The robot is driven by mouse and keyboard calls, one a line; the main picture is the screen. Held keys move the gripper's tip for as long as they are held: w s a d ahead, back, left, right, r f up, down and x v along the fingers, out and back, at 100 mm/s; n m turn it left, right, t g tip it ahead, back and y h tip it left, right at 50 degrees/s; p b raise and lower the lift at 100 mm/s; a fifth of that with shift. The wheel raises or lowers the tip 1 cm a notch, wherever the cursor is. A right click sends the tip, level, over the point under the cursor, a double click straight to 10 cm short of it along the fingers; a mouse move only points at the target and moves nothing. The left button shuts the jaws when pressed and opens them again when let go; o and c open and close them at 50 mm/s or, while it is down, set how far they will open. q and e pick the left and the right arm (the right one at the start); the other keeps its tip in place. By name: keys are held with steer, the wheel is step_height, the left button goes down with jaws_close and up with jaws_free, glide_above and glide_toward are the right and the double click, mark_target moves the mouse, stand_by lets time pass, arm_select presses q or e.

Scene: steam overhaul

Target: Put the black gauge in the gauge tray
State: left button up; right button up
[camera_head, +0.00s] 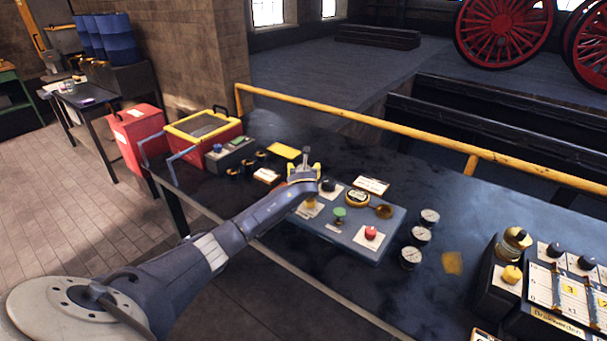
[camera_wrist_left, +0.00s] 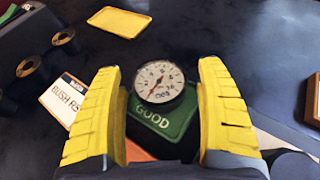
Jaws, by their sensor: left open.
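A round gauge with a black rim and white dial (camera_wrist_left: 158,82) shows in the left wrist view, over the upper part of a green piece marked GOOD (camera_wrist_left: 165,118). My left gripper (camera_wrist_left: 160,105) is open, with a yellow finger on each side of the gauge and a gap at both sides. In the head view my left gripper (camera_head: 303,172) is low over the table and hides this gauge. Three more white-faced gauges (camera_head: 420,235) lie in a row to the right. I cannot tell which thing is the gauge tray. My right gripper is not in view.
A blue-grey board (camera_head: 375,248) with knobs and cards lies right of my gripper. A flat yellow plate (camera_wrist_left: 120,21) and a card marked BUSH (camera_wrist_left: 66,99) lie near the gauge. A red and yellow box (camera_head: 205,130) stands left. A yellow rail (camera_head: 400,137) runs behind the table.

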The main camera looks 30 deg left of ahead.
arm_select(q)
steer(key=v, duration=1.2)
